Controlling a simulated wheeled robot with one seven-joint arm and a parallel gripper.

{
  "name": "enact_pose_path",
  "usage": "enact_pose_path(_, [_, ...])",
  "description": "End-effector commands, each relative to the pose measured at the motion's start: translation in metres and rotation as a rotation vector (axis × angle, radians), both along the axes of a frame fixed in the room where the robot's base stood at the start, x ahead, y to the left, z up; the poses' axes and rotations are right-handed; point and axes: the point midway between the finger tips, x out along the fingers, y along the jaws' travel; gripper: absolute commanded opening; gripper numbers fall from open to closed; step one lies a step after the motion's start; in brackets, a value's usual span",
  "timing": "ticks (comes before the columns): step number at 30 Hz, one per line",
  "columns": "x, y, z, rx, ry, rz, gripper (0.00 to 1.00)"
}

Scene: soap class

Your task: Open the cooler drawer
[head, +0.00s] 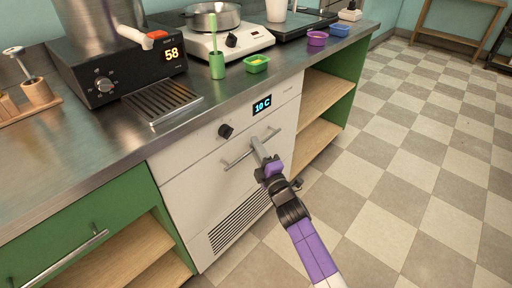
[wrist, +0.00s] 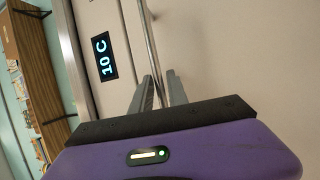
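The cooler is the white cabinet under the counter, with a drawer front (head: 210,187) that looks closed. Its bar handle (head: 238,159) runs across the upper part of the front; the bar also shows in the wrist view (wrist: 152,45). My gripper (head: 258,145) reaches the handle right of its middle. In the wrist view my two fingers (wrist: 157,82) stand on either side of the bar, with a small gap around it, so they look open. Whether either finger touches the bar cannot be told.
A display (head: 262,104) reading 10 C and a black knob (head: 226,131) sit above the handle. A steel counter (head: 110,140) carries a hot plate (head: 215,45) and small coloured bowls. Green open-shelf cabinets flank the cooler. The checkered floor (head: 400,170) before it is clear.

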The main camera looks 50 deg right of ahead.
Motion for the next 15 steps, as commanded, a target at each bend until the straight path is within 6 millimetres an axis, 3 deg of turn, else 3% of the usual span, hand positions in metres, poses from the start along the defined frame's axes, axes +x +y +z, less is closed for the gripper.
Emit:
enact_pose_path(1, [-0.0001,0.0001,0.0000,0.000,0.000,0.000,0.16])
enact_pose_path(3, [-0.0001,0.0002,0.0000,0.000,0.000,0.000,0.02])
enact_pose_path(4, [-0.0001,0.0002,0.0000,0.000,0.000,0.000,0.00])
enact_pose_path(15, [-0.0003,0.0003,-0.0003,0.000,0.000,0.000,0.00])
